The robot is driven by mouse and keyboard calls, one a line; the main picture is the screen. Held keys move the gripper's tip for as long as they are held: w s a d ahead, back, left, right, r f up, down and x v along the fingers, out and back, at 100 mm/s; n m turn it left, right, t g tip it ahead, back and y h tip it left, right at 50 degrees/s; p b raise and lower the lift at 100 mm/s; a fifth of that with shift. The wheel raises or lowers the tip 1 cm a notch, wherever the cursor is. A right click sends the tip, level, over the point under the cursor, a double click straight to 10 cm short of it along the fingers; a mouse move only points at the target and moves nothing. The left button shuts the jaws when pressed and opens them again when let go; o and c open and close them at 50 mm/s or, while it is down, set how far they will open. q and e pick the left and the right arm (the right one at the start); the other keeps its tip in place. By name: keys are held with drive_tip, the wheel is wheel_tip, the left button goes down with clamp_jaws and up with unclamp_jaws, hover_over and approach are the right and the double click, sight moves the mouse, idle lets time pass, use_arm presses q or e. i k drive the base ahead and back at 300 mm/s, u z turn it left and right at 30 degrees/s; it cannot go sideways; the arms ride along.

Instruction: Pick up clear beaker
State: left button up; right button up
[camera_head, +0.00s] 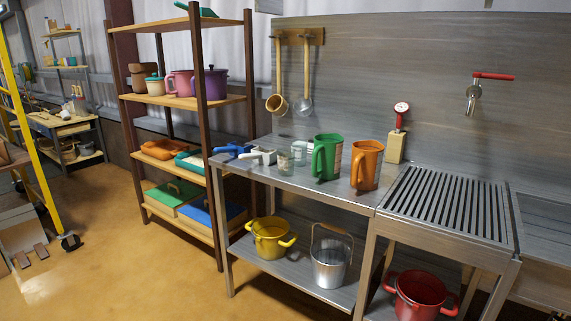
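A clear beaker (285,162) stands on the metal counter (325,190), left of a green pitcher (327,157). A second clear vessel (300,152) appears just behind it and to the right, partly overlapped by the green pitcher; its outline is faint. A white scoop-like item (262,156) and a blue one (232,150) lie to the left of the beaker. Neither of my grippers is in view.
An orange pitcher (366,164) stands right of the green one, before a red-topped gauge (400,118). A slatted drainboard (450,205) adjoins the counter. A shelf rack (180,102) stands left. Yellow pot (270,238) and bucket (330,262) sit below. Front floor is clear.

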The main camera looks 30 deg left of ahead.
sight(286, 155)
drive_tip(key=u, duration=1.8)
drive_tip(key=i, duration=1.85)
drive_tip(key=z, duration=1.55)
